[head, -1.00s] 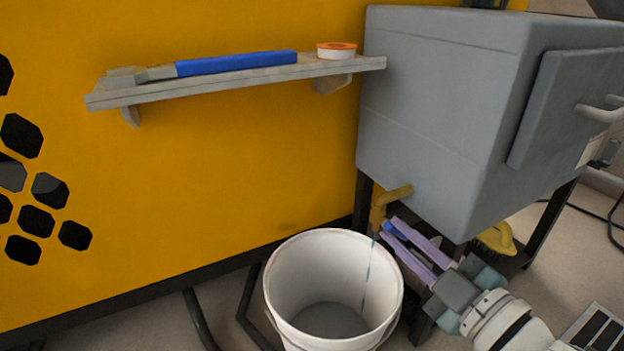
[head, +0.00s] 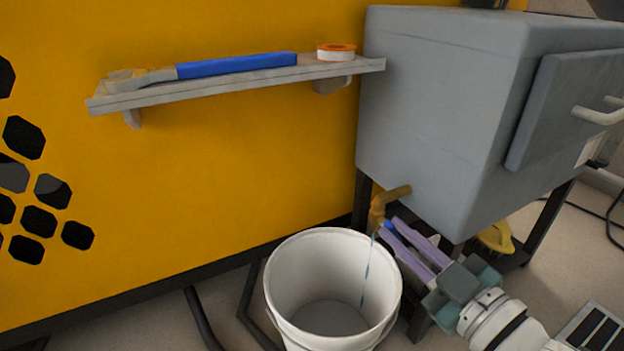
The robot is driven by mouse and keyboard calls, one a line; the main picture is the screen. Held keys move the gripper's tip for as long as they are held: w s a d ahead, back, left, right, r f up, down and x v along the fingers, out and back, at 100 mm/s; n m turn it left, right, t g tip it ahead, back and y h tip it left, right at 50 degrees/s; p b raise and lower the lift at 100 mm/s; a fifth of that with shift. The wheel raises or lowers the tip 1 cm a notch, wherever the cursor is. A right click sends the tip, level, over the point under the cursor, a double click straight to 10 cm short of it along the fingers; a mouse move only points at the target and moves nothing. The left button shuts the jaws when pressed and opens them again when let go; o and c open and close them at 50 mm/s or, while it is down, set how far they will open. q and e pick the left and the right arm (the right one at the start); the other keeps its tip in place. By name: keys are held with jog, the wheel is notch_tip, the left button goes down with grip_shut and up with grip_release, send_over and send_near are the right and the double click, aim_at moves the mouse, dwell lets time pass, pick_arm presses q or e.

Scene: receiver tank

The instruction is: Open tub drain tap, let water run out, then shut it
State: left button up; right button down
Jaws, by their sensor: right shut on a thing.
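The grey tub (head: 440,110) stands on dark legs at the right. Its brass drain tap (head: 379,207) sticks out below the tub's lower left edge. A thin stream of water (head: 366,272) falls from the tap into the white bucket (head: 285,285) beneath it. My right gripper (head: 391,228) has its purple fingers shut on the blue tap handle (head: 389,227), most of which the fingers hide. My left gripper is out of view.
A shelf (head: 235,75) on the yellow wall holds a blue-handled tool (head: 236,64) and an orange-and-white tape roll (head: 336,52). A yellow object (head: 496,238) lies under the tub. Dark hoses run on the floor left of the bucket.

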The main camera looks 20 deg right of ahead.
jog(key=c, duration=0.9)
grip_release()
jog(key=shift+s, duration=0.15)
jog(key=shift+s, duration=0.15)
jog(key=s+p, duration=0.1)
jog(key=s, duration=0.2)
jog(key=s+p, duration=0.1)
jog(key=s, duration=0.2)
jog(key=s+d+p, duration=0.1)
jog(key=s, duration=0.2)
jog(key=shift+s, duration=0.3)
